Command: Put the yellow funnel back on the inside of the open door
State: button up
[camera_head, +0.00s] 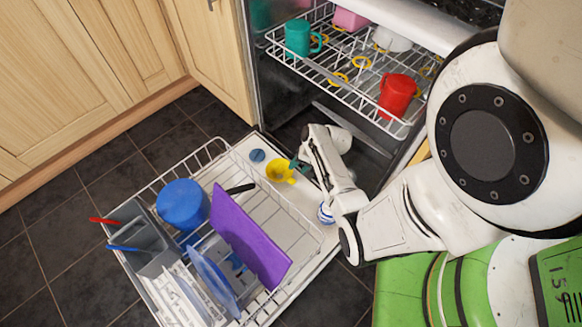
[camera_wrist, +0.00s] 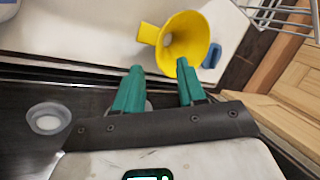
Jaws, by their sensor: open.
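The yellow funnel (camera_head: 280,171) lies on the white inside of the open dishwasher door (camera_head: 303,204). In the wrist view the funnel (camera_wrist: 190,27) shows its wide round mouth, with a tab on its left side. My gripper (camera_wrist: 159,66) is open, with nothing between its two teal fingers. The fingertips point at the funnel and look a little apart from it, at its near side. In the head view my gripper (camera_head: 301,166) is just right of the funnel, partly hidden by my own arm.
A blue cap (camera_head: 257,156) is on the door beside the funnel. A blue-and-white round thing (camera_head: 326,213) is near my forearm. The lower rack (camera_head: 222,150) stands over the door with a purple board (camera_head: 250,235) and blue pot (camera_head: 183,204). The upper rack (camera_head: 335,85) holds mugs.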

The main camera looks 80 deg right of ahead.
jog(key=a+r+n+g, duration=0.2)
jog(key=a+r+n, duration=0.6)
jog(key=a+r, duration=0.3)
jog(key=a+r+n+g+p, duration=0.1)
jog(key=a+r+n+g, duration=0.1)
jog(key=a+r+n, duration=0.7)
jog(key=a+r, duration=0.1)
jog(key=a, duration=0.5)
jog(key=shift+s+a+r+g, duration=0.15)
jog(key=shift+a+r+g, duration=0.1)
jog(key=shift+r+g, duration=0.1)
